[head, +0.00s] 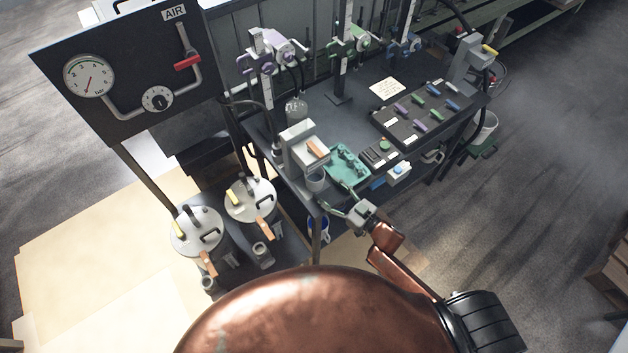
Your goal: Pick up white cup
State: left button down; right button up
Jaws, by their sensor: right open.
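A small pale grey-white cup (316,179) stands at the near left corner of the dark workbench (350,107), in front of a grey box-shaped device (303,146) with an orange part. My right gripper (337,198) is just right of the cup and nearer to me, at the bench's front edge. Its fingers are spread, with nothing seen between them. I cannot tell whether a finger touches the cup. My left gripper is not in view.
A green tray (347,163) lies right of the cup, with a dark control box (380,154) beside it. A rack of coloured pieces (422,113) is farther right. Two lidded metal pots (196,229) stand left of the bench. A gauge panel (130,70) rises behind them.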

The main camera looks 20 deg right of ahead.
aim_at(315, 181)
jog(key=x, duration=0.6)
jog(key=shift+w+a, duration=0.15)
jog(key=shift+w, duration=0.05)
jog(key=shift+c, duration=0.6)
jog(key=c, duration=0.9)
